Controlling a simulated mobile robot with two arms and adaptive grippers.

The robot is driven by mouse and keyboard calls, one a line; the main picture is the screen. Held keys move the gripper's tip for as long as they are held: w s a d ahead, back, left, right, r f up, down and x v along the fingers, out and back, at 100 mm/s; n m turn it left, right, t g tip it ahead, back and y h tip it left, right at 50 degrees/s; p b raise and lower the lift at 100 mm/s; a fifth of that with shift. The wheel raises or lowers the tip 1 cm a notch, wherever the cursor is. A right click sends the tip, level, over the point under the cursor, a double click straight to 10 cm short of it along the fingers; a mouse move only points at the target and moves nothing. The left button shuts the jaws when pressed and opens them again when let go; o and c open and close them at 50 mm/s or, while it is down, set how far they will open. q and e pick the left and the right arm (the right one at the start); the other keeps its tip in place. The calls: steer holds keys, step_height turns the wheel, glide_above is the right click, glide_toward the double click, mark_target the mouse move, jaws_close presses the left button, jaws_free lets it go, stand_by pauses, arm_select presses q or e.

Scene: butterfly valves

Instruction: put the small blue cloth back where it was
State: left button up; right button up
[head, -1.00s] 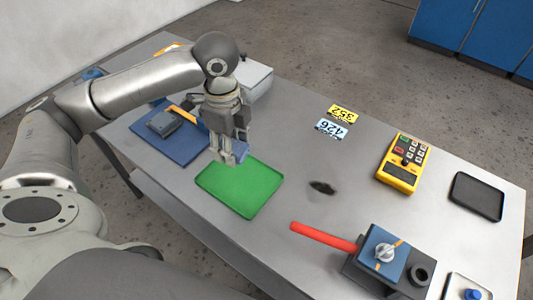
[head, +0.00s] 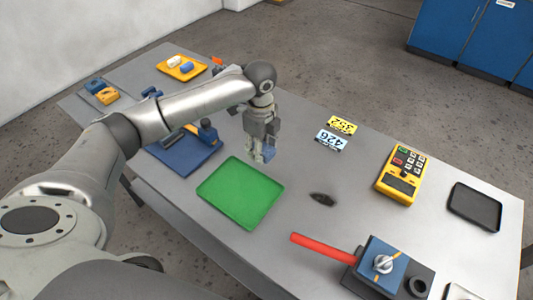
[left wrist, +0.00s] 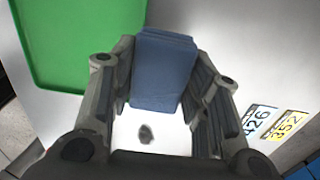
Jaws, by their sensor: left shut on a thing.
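My left gripper (head: 262,155) is shut on the small blue cloth (head: 268,153), a folded blue block between its fingers. The cloth also shows in the left wrist view (left wrist: 163,70), with a finger on each side. The gripper is above the table, just beyond the upper right edge of the green tray (head: 240,193). The green tray is empty. A dark smudge (head: 323,199) lies on the bare table to the right of the gripper; it also shows in the left wrist view (left wrist: 146,134). My right gripper is not in view.
Number plates (head: 342,126) lie right of the gripper. A yellow keypad device (head: 403,175) and a black tray (head: 474,207) are at the right. A valve with a red handle (head: 322,243) stands in front. A blue mat (head: 183,152) is at the left. The table's middle is mostly clear.

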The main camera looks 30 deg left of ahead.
mark_target(266, 143)
arm_select(q)
steer(key=shift+w+d+f, duration=0.25)
steer(key=shift+w+f, duration=0.75)
steer(key=shift+f, duration=0.25)
step_height(266, 143, down, 2)
steer(key=shift+f+p, duration=0.15)
steer(key=shift+p, duration=0.5)
steer(key=shift+f, duration=0.45)
steer(key=o, duration=0.6)
steer(key=shift+f, duration=0.15)
step_height(266, 143, up, 12)
steer(key=shift+r+b, duration=0.2)
steer(key=shift+b, duration=0.8)
